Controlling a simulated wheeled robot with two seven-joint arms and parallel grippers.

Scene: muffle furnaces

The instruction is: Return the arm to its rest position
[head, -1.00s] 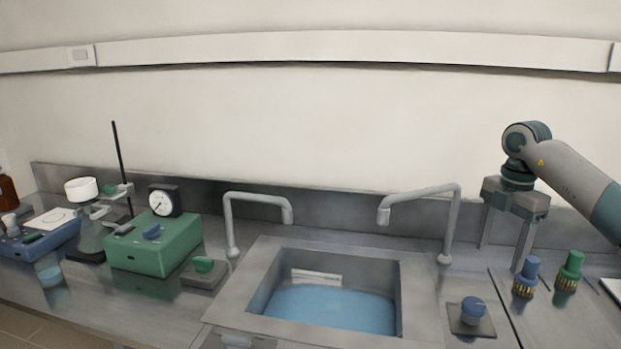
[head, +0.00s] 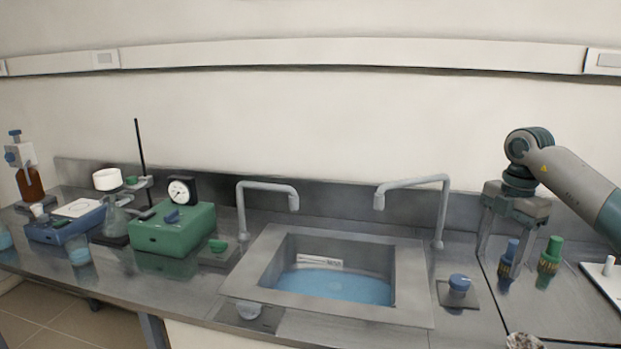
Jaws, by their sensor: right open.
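My right arm comes in from the right edge in the head view. My left arm and gripper are not in view.
A sink (head: 335,285) with blue water and two taps sits mid-bench. A green box (head: 173,232) with a dial gauge (head: 181,191), a blue device (head: 68,225) and a brown bottle (head: 30,183) stand to the left. A blue-knobbed piece (head: 459,285) lies right of the sink.

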